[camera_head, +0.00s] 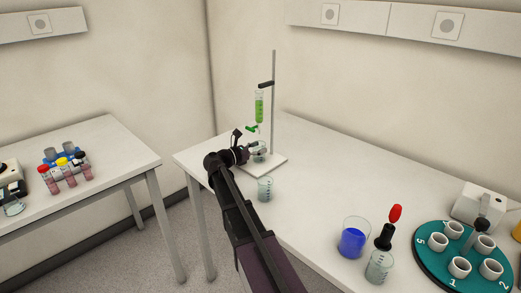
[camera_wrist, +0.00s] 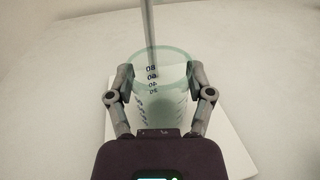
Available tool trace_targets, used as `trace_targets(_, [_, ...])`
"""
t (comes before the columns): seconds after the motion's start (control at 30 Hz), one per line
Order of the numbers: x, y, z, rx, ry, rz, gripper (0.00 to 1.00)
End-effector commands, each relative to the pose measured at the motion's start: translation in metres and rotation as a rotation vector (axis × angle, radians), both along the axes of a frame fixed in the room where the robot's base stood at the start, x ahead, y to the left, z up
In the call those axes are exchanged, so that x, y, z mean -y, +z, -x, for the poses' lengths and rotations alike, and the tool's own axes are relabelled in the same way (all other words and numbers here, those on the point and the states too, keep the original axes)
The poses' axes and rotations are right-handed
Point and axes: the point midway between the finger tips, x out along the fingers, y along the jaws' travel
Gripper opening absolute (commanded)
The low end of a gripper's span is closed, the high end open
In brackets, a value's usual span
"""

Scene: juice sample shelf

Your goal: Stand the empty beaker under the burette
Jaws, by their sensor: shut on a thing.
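An empty clear beaker with dark graduation marks (camera_wrist: 165,102) fills the middle of the wrist view. My gripper (camera_wrist: 160,80) is shut on it, one finger on each side of its wall. In the head view the held beaker (camera_head: 259,152) is at the burette stand's white base (camera_head: 282,164), partly hidden by my gripper (camera_head: 256,148). The burette (camera_head: 259,106) holds green liquid and hangs from a clamp on a thin upright rod (camera_head: 274,85). Its green tap is just above the held beaker. Whether the beaker touches the base I cannot tell.
Another beaker (camera_head: 265,189) stands close in front of the base. A beaker of blue liquid (camera_head: 354,238), a red-bulbed dropper (camera_head: 391,225), a small beaker (camera_head: 379,266) and a teal round holder with cups (camera_head: 430,262) are at right. A side table (camera_head: 110,150) is at left.

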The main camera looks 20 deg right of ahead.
Motion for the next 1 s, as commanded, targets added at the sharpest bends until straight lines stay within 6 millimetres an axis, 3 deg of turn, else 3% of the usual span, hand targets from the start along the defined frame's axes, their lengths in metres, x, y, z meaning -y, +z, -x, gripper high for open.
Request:
trace_targets(0.27, [0.0002,-0.0038,0.0001,0.000,0.000,0.000,0.24])
trace_targets(0.3, [0.0002,-0.0031,0.0001,0.000,0.000,0.000,0.74])
trace_targets(0.4, [0.0003,-0.0026,0.0001,0.000,0.000,0.000,1.00])
trace_targets(1.0, [0.0006,0.0007,0.0002,0.000,-0.001,0.000,1.00])
